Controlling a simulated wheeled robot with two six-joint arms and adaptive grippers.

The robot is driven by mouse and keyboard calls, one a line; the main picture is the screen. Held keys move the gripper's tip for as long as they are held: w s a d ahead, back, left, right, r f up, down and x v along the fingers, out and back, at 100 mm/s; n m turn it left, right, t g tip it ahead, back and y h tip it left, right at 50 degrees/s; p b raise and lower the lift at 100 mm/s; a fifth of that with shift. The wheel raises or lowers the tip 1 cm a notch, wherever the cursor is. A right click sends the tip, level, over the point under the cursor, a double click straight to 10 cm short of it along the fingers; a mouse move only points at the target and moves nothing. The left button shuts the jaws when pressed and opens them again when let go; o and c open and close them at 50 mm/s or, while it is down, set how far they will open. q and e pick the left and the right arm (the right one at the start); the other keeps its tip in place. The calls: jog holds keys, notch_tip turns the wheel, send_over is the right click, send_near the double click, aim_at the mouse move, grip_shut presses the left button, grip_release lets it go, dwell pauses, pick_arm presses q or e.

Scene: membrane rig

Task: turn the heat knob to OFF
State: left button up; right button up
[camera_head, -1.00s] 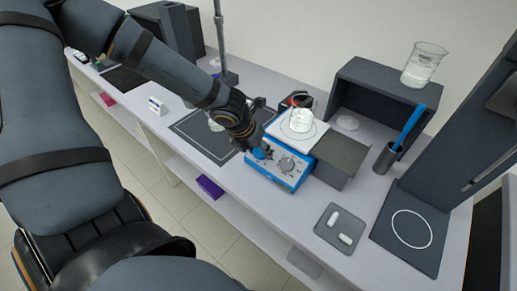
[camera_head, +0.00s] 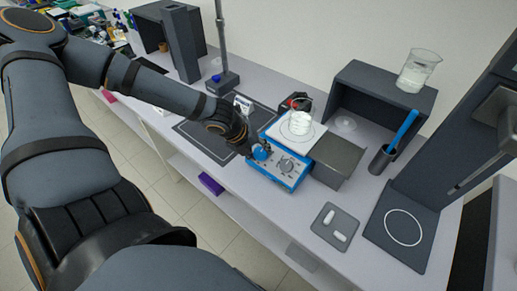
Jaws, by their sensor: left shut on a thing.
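The blue-fronted hotplate (camera_head: 275,173) stands near the front edge of the bench, with a white square top plate (camera_head: 303,139). Its front panel carries a blue knob (camera_head: 263,153) on the left and a grey dial (camera_head: 287,165) to its right. My left gripper (camera_head: 256,150) is at the left end of the panel, shut on the blue knob. The fingertips partly hide the knob, and its pointer and lettering are too small to read. A glass beaker with white contents (camera_head: 299,123) sits on the top plate. My right gripper is out of view.
A dark grey block (camera_head: 339,160) stands right beside the hotplate. A grey tray (camera_head: 335,227) with white pieces lies further right. A dark shelf box (camera_head: 385,90) bears another beaker (camera_head: 418,70). A cup holds a blue-handled tool (camera_head: 405,127). A dark mat (camera_head: 195,139) lies left.

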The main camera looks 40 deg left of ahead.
pick_arm(q)
jog(key=shift+n, duration=0.6)
jog(key=o, duration=1.1)
jog(key=shift+o, duration=0.2)
